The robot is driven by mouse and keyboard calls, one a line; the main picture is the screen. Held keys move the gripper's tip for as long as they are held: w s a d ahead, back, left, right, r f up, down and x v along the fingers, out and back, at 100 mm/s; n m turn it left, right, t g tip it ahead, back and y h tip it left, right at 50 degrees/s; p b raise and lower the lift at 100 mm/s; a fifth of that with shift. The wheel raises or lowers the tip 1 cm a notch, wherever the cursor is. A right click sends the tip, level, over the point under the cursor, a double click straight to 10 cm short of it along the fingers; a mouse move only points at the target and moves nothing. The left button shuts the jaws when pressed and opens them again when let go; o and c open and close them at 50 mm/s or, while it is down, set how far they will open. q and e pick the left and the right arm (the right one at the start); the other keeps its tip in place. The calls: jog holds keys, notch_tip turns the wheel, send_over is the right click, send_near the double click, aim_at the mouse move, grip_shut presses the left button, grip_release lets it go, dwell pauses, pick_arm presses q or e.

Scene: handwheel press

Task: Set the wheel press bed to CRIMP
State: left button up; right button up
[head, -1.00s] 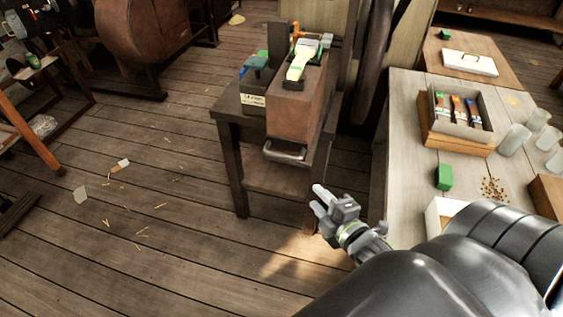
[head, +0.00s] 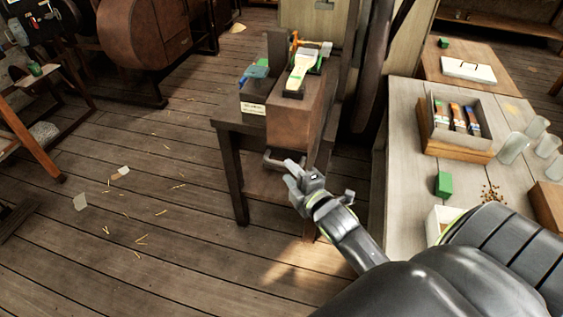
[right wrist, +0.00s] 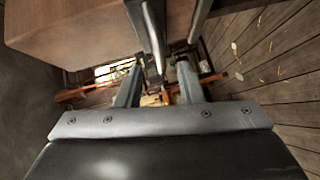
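A brown box-like unit (head: 296,124) stands on a small dark table (head: 228,150). A metal bar handle (head: 270,160) sticks out low on its front. My right gripper (head: 291,177) is at this handle, with its fingers apart. In the right wrist view, the open fingers (right wrist: 158,85) stand on either side of the metal handle (right wrist: 153,30); I cannot tell whether they touch it. A pale label (head: 253,108) beside the unit is too small to read. I see no handwheel and no readable CRIMP mark. My left gripper is out of view.
A workbench (head: 403,120) at the right holds a grey tray (head: 440,136) of coloured items, a green block (head: 443,184) and glass jars (head: 512,148). A large brown drum-shaped cabinet (head: 150,40) stands at the upper left. The floor at left is open, with scattered scraps.

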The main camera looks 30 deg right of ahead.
aim_at(282, 164)
jog(key=shift+w+d+f, duration=0.1)
jog(key=shift+w+f, duration=0.05)
jog(key=shift+w, duration=0.75)
jog(key=shift+w+d+f, duration=0.1)
jog(key=shift+w+f, duration=0.05)
jog(key=shift+w, duration=0.75)
jog(key=shift+w+f, duration=0.15)
jog(key=shift+w, duration=0.75)
jog(key=shift+c, duration=0.4)
grip_shut()
